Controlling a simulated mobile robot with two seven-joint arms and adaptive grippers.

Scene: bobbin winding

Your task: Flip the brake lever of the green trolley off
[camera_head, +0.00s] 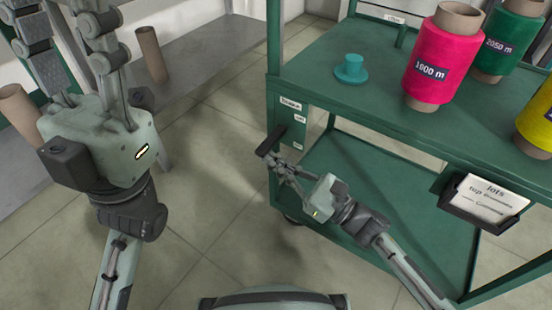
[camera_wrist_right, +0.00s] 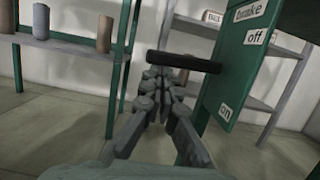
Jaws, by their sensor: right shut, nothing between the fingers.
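The brake lever shows as a black bar (camera_head: 270,139) at the near left corner of the green trolley (camera_head: 375,117). In the right wrist view the black bar (camera_wrist_right: 184,62) lies crosswise just beyond my fingertips, beside a green plate (camera_wrist_right: 233,75) labelled brake, off and on. The bar stands between the heights of the off and on labels. My right gripper (camera_head: 273,163) is shut and empty, its tips just below the bar; I cannot tell if they touch. It also shows in the wrist view (camera_wrist_right: 160,76). My left gripper (camera_head: 62,22) is open and empty at upper left.
On the trolley top stand a pink spool (camera_head: 440,58), a green spool (camera_head: 508,42), a yellow spool (camera_head: 537,120) and a teal peg piece (camera_head: 350,69). A card holder (camera_head: 484,201) hangs on its front edge. A grey shelf (camera_head: 205,60) with brown tubes stands behind. The floor between is clear.

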